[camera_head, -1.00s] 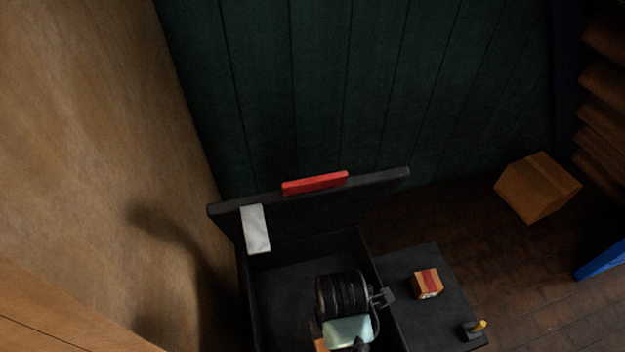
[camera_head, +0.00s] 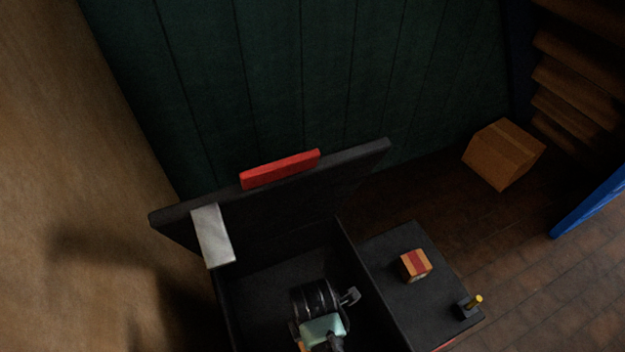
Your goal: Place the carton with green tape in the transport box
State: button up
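The black transport box (camera_head: 225,303) stands at the bottom centre with its lid (camera_head: 345,178) raised; the lid has a red strip on its edge. My arm's end, a black ringed part and a pale green part, is over the box opening, seen from above. My gripper's fingers cannot be made out there. A small orange patch (camera_head: 300,344) shows beside the pale green part; I cannot tell whether it is a carton. No green tape is clearly visible. A small carton with red tape (camera_head: 415,265) sits on a dark surface right of the box.
A small block with a yellow peg (camera_head: 470,306) is at the right end of the dark surface. A larger brown box (camera_head: 503,154) lies on the wooden floor near brown slats (camera_head: 575,75). A blue edge (camera_head: 590,205) is at far right. A green panelled wall (camera_head: 300,70) stands behind.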

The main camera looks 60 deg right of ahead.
jog(key=shift+f, duration=0.55)
jog(key=shift+f, duration=0.15)
jog(key=o, duration=1.5)
notch_tip(320, 180, up, 12)
jog(key=p, duration=0.2)
jog(key=shift+r+p, duration=0.2)
jog(key=shift+p, duration=0.2)
